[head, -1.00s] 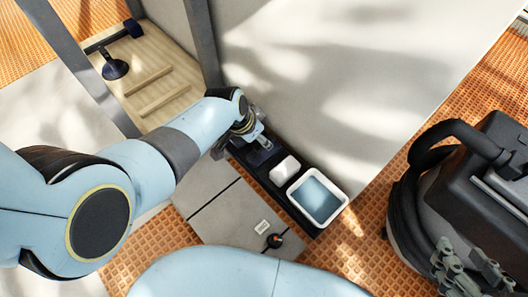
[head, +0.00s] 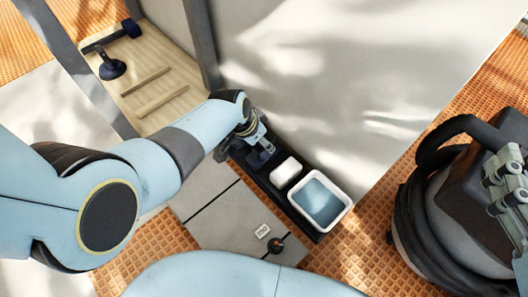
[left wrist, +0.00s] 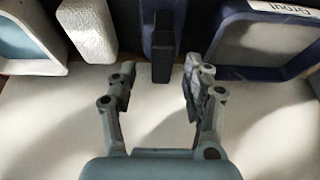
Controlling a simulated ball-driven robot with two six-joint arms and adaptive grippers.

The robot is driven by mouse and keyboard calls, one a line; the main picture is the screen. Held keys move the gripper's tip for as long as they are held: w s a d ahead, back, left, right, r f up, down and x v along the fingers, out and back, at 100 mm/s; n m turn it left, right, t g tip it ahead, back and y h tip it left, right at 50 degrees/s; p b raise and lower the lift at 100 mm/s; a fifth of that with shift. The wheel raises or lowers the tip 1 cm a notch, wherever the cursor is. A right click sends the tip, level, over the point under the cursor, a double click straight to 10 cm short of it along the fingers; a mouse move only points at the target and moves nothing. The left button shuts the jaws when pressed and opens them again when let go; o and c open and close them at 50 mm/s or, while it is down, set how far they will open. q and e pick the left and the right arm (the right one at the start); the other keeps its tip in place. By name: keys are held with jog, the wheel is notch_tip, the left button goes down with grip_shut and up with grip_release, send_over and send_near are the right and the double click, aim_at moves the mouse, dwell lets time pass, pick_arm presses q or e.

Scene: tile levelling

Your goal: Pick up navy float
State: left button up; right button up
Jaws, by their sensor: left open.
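The navy float (left wrist: 163,30) stands out from the dark tray between my left gripper's fingers in the left wrist view. A dark bar on it points toward the gripper. In the head view the float (head: 258,158) is small and mostly hidden by my left gripper (head: 262,147). My left gripper (left wrist: 160,76) is open, with one finger on each side of the float's bar and visible gaps to both. My right gripper (head: 506,178) is at the right edge of the head view; its jaw opening is unclear.
The dark tray (head: 303,228) also holds a white block (head: 285,171) and a white tub (head: 344,207) of bluish water. A navy-rimmed container labelled Grout (left wrist: 225,50) is close on the float's right. A vacuum (head: 440,210) stands at right; grey tiles (head: 225,222) lie in front.

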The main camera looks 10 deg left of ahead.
pick_arm(q)
jog(key=shift+b+x, duration=0.6)
jog(key=shift+x, duration=0.15)
jog(key=shift+b+x, duration=0.7)
jog(key=shift+x, duration=0.1)
jog(key=shift+w, duration=0.1)
grip_shut()
pick_arm(e)
notch_tip(320, 180, up, 17)
jog(key=w+a+n+t+y, duration=0.1)
jog(key=a+n+t+y, duration=0.1)
jog(key=t, duration=0.5)
jog(key=n+y, duration=0.1)
jog(key=y, duration=0.1)
jog(key=shift+w+t+y, duration=0.3)
jog(key=shift+t+y, duration=0.1)
